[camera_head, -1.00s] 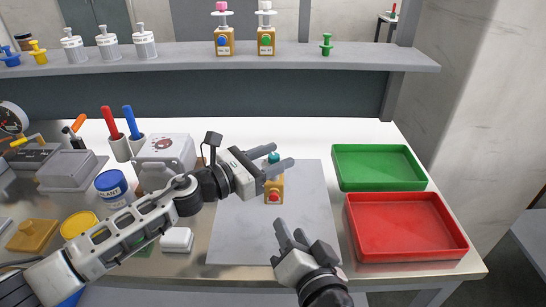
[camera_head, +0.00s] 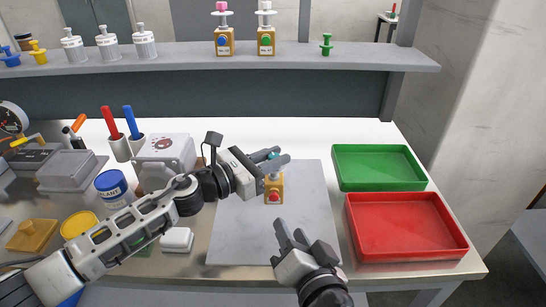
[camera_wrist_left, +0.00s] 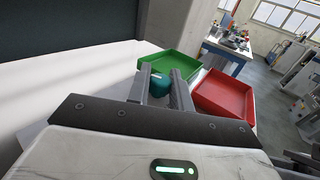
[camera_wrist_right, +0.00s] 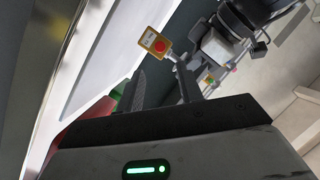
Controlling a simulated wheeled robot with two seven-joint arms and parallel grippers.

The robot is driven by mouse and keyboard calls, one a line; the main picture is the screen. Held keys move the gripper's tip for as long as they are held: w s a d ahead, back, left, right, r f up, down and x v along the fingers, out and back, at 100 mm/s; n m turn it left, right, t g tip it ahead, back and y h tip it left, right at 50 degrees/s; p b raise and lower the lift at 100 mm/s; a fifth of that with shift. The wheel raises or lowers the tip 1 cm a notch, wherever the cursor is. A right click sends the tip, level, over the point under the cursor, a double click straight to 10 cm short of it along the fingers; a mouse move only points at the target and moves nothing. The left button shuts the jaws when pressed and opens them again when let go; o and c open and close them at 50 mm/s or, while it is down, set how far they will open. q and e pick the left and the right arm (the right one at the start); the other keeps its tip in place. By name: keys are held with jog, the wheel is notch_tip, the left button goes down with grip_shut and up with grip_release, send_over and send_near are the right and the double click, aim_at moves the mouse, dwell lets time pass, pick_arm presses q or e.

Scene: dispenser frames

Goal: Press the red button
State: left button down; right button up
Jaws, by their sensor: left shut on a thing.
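The button also shows in the right wrist view (camera_wrist_right: 161,46). My left gripper (camera_head: 280,156) is shut on the teal top (camera_head: 273,156) of the dispenser. In the left wrist view the teal top (camera_wrist_left: 158,86) sits between the fingers. My right gripper (camera_head: 288,230) is open and empty, in front of the dispenser and apart from it. In the right wrist view the dispenser appears beyond the fingers.
A green tray (camera_head: 378,185) and a red tray (camera_head: 405,253) stand to the right. Left of the mat (camera_head: 240,248) are a white box (camera_head: 165,150), a blue-lidded jar (camera_head: 112,187) and other items. A shelf (camera_head: 290,58) behind holds more dispensers. The mat's front is clear.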

dwell(0.3)
jog(key=shift+r, duration=0.3)
jog(key=c, duration=0.7)
jog(key=r, duration=0.1)
jog(key=r+t+y, duration=0.1)
jog(key=r, duration=0.1)
jog(key=w+a+r+n+y, duration=0.1)
jog(key=shift+a+r+t, duration=0.1)
jog(key=shift+r+t, duration=0.3)
grip_shut()
jog(key=s+a+r+n+t+y, duration=0.1)
jog(key=a+r+n+y, duration=0.2)
jog(key=r+n+y, duration=0.45)
jog(key=s+a+r+n+g+y, duration=0.5)
jog(key=s+a+n+g+y, duration=0.25)
jog(key=n+g, duration=0.7)
notch_tip(320, 180, down, 7)
jog(key=d+n+g+h, duration=0.2)
jog(key=n+h, duration=0.1)
jog(key=h, duration=0.4)
jog(key=w+d+f+m+t+h, duration=0.3)
jog(key=w+d+m+t+h, duration=0.1)
jog(key=w+d+h, duration=0.3)
jog(key=d+h, duration=0.2)
jog(key=d, duration=0.2)
jog(key=shift+w+f+h, duration=0.15)
jog(key=shift+w+h, duration=0.05)
jog(key=shift+h, duration=0.2)
